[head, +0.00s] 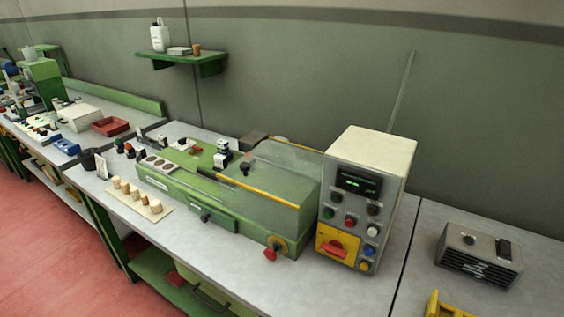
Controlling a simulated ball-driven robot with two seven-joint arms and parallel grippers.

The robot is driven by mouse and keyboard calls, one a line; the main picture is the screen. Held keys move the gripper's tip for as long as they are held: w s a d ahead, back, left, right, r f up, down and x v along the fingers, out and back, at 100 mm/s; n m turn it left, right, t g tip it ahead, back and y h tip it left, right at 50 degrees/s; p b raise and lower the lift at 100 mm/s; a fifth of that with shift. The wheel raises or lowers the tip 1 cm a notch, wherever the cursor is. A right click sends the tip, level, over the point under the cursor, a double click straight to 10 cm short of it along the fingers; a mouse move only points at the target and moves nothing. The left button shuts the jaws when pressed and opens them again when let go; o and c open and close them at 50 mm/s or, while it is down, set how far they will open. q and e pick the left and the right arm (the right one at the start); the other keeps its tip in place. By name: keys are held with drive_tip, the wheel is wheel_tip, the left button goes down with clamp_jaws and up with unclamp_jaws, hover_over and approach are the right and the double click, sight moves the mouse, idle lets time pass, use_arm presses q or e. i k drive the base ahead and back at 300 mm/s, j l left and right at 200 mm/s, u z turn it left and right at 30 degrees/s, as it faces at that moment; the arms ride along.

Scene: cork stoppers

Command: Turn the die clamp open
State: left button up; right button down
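A green bench machine (215,205) stands on the grey bench in the middle of the head view. A clear cover edged in yellow (285,175) sits over its right part. A small black and white fitting (222,160) and a dark knob (244,169) stand on its top. A red knob (270,254) sticks out by a yellow disc (278,243) at its front right. I cannot tell which part is the die clamp, or how it is turned. Neither gripper is in view.
A control box (368,160) with buttons and a red switch on a yellow panel (338,249) stands right of the machine. Cork stoppers (136,193) stand on a pale strip in front. A grey vented box (480,256) is far right. A green shelf (180,60) hangs behind.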

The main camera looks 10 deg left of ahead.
sight(192, 147)
drive_tip(key=i+j+u, duration=0.15)
drive_tip(key=j+u, duration=0.25)
drive_tip(key=i+j+u, duration=0.2)
drive_tip(key=u, duration=0.2)
